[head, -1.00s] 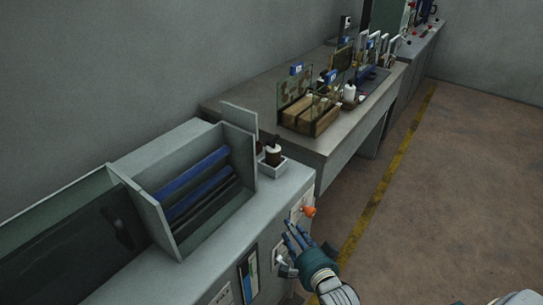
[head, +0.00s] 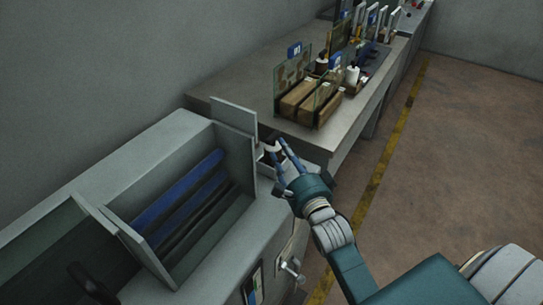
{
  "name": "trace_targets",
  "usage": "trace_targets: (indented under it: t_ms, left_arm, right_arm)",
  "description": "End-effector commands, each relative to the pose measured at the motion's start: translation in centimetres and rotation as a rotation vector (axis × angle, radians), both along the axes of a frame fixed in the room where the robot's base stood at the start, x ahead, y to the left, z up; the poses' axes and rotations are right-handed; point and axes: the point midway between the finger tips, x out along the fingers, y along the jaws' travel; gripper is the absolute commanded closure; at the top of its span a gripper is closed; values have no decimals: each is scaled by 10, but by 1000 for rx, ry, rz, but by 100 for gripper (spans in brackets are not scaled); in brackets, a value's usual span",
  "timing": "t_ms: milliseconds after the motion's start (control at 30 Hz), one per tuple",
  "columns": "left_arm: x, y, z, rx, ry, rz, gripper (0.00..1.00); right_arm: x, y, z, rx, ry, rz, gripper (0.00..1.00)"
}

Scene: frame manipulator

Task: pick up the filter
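I cannot tell for sure which thing is the filter. A grey open box (head: 182,258) on the near cabinet holds blue bars (head: 180,190) and darker slats. My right gripper (head: 279,152) is to the right of this box, over the cabinet's far right corner. Its blue fingers are spread, with nothing visible held between them. They cover most of a small tray with a dark, white-topped bottle beside the box. My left gripper is out of view.
A grey bench (head: 235,95) behind carries brown blocks between glass panels (head: 312,98), a white bottle (head: 352,75) and several upright frames. A knob (head: 290,268) juts from the cabinet front. Floor with a yellow line (head: 388,150) is clear at right.

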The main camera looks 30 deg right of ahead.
Motion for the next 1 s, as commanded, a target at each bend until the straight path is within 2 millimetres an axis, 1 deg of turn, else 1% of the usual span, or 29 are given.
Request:
trace_targets:
  t_ms: [33,167,267,500,567,700,867,967,1000]
  left_arm:
    - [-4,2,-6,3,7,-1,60]
    - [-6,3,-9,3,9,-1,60]
    - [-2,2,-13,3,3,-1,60]
    - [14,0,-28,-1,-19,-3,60]
    - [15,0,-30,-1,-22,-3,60]
    - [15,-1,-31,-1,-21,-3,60]
    - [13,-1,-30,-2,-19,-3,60]
    - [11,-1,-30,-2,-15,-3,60]
    - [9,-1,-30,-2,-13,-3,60]
  right_arm:
    - [8,-1,-3,0,-1,1,68]
    - [18,-2,-1,0,0,1,68]
    - [26,-2,-2,0,1,1,68]
    - [62,-7,-3,-2,0,1,68]
    - [68,-7,-2,-1,0,1,68]
    - [73,-8,-1,-1,2,1,68]
    - [73,-8,-1,0,3,1,68]
    - [73,-8,-1,0,3,1,86]
    - [73,-8,-1,0,2,1,94]
